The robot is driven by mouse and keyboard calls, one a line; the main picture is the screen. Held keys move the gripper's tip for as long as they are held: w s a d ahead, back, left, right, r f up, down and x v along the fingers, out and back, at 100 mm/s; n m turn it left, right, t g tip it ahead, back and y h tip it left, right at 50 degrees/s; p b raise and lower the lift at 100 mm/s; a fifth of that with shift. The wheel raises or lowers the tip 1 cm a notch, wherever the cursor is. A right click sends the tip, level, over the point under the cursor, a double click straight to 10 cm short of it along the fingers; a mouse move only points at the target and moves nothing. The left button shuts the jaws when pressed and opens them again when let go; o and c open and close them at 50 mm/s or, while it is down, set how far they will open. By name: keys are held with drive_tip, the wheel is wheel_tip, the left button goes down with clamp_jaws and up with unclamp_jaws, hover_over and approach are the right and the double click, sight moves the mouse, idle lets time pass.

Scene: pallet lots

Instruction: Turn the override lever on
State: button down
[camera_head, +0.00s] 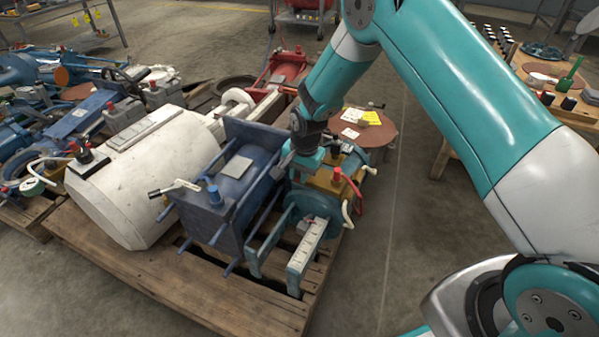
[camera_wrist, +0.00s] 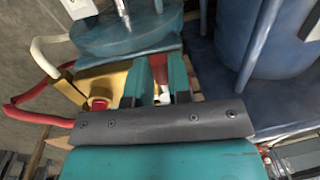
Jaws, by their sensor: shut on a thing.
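My gripper (camera_head: 303,162) reaches down between the blue framed machine and the yellow-bodied unit on the pallet. In the wrist view its two teal fingers (camera_wrist: 161,75) are shut on a thin red and white part (camera_wrist: 165,73), which looks like the lever. Its lower end and pivot are hidden. The yellow unit (camera_head: 322,181) carries a red knob (camera_head: 337,174) and a bent red pipe or handle (camera_head: 352,187). These also show in the wrist view, as the knob (camera_wrist: 99,104) and the red pipe (camera_wrist: 30,92). I cannot tell which way the lever is turned.
The blue framed machine (camera_head: 233,165) stands close on the left, with a white tank (camera_head: 145,180) beyond it. A teal round flange (camera_wrist: 125,32) lies just ahead of the fingers. The wooden pallet (camera_head: 190,294) carries these. Open concrete floor (camera_head: 400,215) lies to the right.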

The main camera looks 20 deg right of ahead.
sight(317, 181)
drive_tip(key=n+p, duration=0.1)
drive_tip(key=d+n+p, duration=0.1)
drive_tip(key=n+p, duration=0.1)
drive_tip(key=shift+s+d+r, duration=0.1)
drive_tip(key=shift+s+r, duration=0.1)
drive_tip(key=shift+s, duration=0.15)
drive_tip(key=n+p, duration=0.1)
drive_tip(key=n, duration=0.1)
drive_tip(key=d+n+p, duration=0.1)
drive_tip(key=p, duration=0.1)
drive_tip(key=shift+s+d+n+g, duration=0.2)
drive_tip(key=shift+n+g, duration=0.2)
drive_tip(key=d+n+p, duration=0.1)
drive_tip(key=n, duration=0.2)
drive_tip(key=shift+d+f, duration=0.1)
drive_tip(key=shift+d, duration=0.1)
drive_tip(key=shift+w+d+n+g+p, duration=0.2)
drive_tip(key=shift+d+n+p, duration=0.1)
drive_tip(key=shift+n, duration=0.65)
drive_tip(key=shift+w+d+n+g+p, duration=0.1)
drive_tip(key=shift+d+n+g+p, duration=0.15)
drive_tip(key=shift+n, duration=0.7)
drive_tip(key=c, duration=1.1)
unclamp_jaws()
drive_tip(key=shift+f, duration=0.1)
drive_tip(key=shift+o, duration=0.2)
